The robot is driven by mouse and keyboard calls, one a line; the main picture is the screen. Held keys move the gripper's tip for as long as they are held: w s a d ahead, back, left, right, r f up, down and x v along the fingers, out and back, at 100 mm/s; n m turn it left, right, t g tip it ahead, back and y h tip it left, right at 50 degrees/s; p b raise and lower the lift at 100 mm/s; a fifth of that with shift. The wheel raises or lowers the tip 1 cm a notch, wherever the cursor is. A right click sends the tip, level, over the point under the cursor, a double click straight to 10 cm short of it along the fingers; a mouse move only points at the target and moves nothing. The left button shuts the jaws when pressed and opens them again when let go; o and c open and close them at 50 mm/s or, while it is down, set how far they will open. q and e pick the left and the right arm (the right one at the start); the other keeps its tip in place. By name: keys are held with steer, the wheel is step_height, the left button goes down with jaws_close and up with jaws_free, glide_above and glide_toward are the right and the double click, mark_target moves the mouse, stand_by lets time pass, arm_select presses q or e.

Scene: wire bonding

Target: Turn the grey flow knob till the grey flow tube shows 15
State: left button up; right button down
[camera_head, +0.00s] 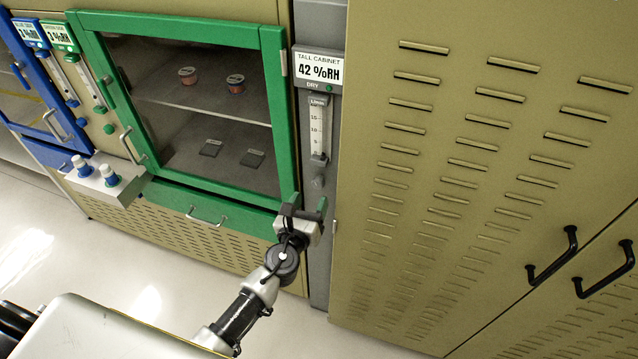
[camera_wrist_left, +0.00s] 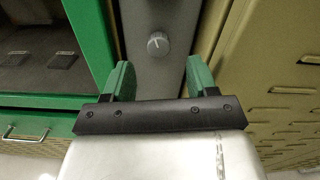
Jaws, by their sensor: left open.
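The grey flow knob (camera_head: 318,182) sits on the grey panel below the grey flow tube (camera_head: 317,128). It also shows in the left wrist view (camera_wrist_left: 158,43) as a round knob with a pale pointer line. The tube has a white scale with small numbers; I cannot read its level surely. My left gripper (camera_head: 305,207) is just below the knob in the head view. In the left wrist view its green fingers (camera_wrist_left: 160,78) are apart and empty, with the knob ahead of the gap, not between the fingertips. My right gripper is not in view.
The green-framed cabinet door (camera_head: 272,80) stands left of the panel, and the tan louvred cabinet (camera_head: 440,200) stands close on its right. A display reads 42 %RH (camera_head: 319,70) above the tube. Blue and green smaller flow units (camera_head: 60,75) are at far left.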

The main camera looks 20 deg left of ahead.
mark_target(317, 186)
arm_select(q)
steer(key=w, duration=0.6)
steer(key=shift+d+f, duration=0.1)
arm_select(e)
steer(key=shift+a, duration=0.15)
arm_select(q)
steer(key=shift+c, duration=0.6)
steer(key=c, duration=0.8)
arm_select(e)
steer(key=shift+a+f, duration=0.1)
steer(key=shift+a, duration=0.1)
